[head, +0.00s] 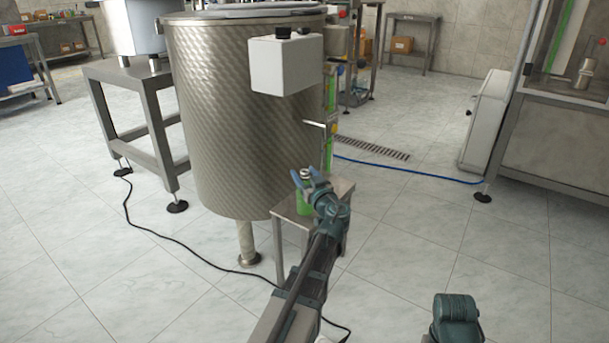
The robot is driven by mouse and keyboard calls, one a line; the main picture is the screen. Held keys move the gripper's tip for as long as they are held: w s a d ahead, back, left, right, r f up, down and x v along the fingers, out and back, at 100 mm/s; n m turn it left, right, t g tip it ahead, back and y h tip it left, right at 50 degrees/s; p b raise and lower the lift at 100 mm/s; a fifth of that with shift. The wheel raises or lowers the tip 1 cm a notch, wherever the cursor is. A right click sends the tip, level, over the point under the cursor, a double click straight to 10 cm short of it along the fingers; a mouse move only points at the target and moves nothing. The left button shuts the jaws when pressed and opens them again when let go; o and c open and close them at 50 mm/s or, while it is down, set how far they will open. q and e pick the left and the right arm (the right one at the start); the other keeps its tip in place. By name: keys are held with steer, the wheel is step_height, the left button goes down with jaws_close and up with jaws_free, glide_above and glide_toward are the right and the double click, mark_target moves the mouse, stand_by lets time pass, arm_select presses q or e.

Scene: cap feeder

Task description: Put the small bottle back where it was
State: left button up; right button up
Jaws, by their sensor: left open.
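The small bottle (304,203) is green with a pale top and stands on a small metal table (341,190) beside the big drum. My left gripper (303,179) is open at the bottle, its blue fingers near the bottle's upper part. I cannot tell whether the fingers touch it. My left wrist hides part of the bottle's right side and part of the tabletop. Part of my right arm shows at the bottom right; its gripper is not in view.
A large patterned metal drum (235,130) with a white box (286,65) on its side stands just left of and behind the small table. A black cable (190,253) and a blue hose (410,173) lie on the floor. A machine cabinet (560,140) stands at right. Open floor lies between.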

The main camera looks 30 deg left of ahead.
arm_select(q)
steer(key=shift+r, duration=0.3)
steer(key=v, duration=1.2)
steer(key=shift+f, duration=0.15)
steer(key=shift+s, duration=0.1)
steer(key=s+d+f+m+g+h, duration=0.3)
steer(key=s+d+f+h, duration=0.15)
steer(key=d+f, duration=0.3)
steer(key=s+d+f+m+g+h, duration=0.35)
steer(key=s+d+f, duration=0.2)
steer(key=f, duration=0.35)
steer(key=s+d+f+m+g+h, duration=0.2)
steer(key=s+d+m, duration=0.2)
steer(key=d, duration=0.3)
steer(key=s+d+f+m+g+h, duration=0.2)
steer(key=s+d+f+m+h, duration=0.1)
steer(key=s+d, duration=0.2)
steer(key=d, duration=0.2)
steer(key=shift+s+d+f+m+g, duration=0.15)
steer(key=shift+s+d+m+g, duration=0.2)
steer(key=shift+s, duration=0.05)
